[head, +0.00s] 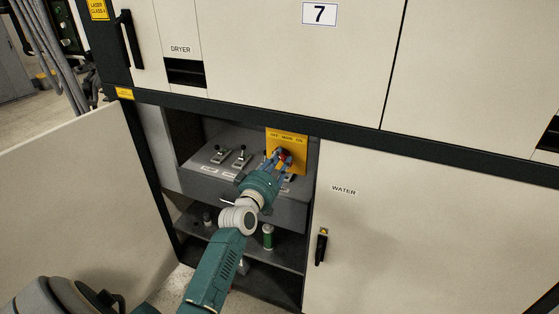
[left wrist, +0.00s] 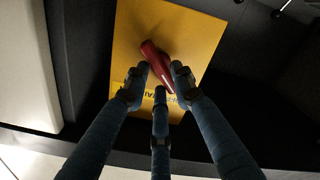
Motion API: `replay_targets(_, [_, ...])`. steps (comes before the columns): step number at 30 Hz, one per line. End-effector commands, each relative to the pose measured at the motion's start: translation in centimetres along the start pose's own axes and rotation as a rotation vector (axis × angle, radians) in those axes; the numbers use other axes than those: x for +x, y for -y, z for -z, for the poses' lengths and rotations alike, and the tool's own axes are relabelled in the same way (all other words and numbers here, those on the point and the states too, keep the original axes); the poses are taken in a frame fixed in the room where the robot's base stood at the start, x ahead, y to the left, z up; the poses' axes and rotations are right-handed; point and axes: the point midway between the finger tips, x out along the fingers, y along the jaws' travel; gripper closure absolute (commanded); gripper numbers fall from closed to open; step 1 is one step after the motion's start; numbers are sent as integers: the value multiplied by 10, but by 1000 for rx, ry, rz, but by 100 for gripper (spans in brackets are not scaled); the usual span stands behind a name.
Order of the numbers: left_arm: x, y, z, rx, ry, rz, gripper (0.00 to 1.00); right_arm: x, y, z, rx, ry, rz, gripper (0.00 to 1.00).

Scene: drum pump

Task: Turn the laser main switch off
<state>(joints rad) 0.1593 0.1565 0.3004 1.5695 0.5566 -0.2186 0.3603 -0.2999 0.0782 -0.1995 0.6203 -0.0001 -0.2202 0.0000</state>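The laser main switch is a red handle (left wrist: 157,62) on a yellow plate (left wrist: 187,28) in the left wrist view. In the head view, the yellow plate (head: 287,137) stands at the right side of an open cabinet bay, with the red handle (head: 284,154) partly hidden by my fingers. My left gripper (head: 281,160) is at the handle. In the left wrist view, the left gripper (left wrist: 160,76) has a finger on each side of the handle and a third below. The handle slants between them; whether they press on it is unclear. My right gripper is out of view.
Several small lever switches (head: 240,157) stand on the grey panel left of the plate. A green container (head: 268,236) stands on the shelf below. An open door (head: 75,210) is at the left, and the closed WATER door (head: 420,235) at the right.

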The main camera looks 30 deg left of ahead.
Motion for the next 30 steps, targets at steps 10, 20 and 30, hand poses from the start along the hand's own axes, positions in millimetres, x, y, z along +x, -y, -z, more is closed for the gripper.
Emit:
replay_targets(10, [-1, 0, 0, 4, 0, 1, 62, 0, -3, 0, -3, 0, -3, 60])
replay_targets(20, [-52, 2, -2, 4, 2, 2, 62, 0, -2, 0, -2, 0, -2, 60])
replay_targets(30, [-111, 1, -1, 2, 1, 2, 62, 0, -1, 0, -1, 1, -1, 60])
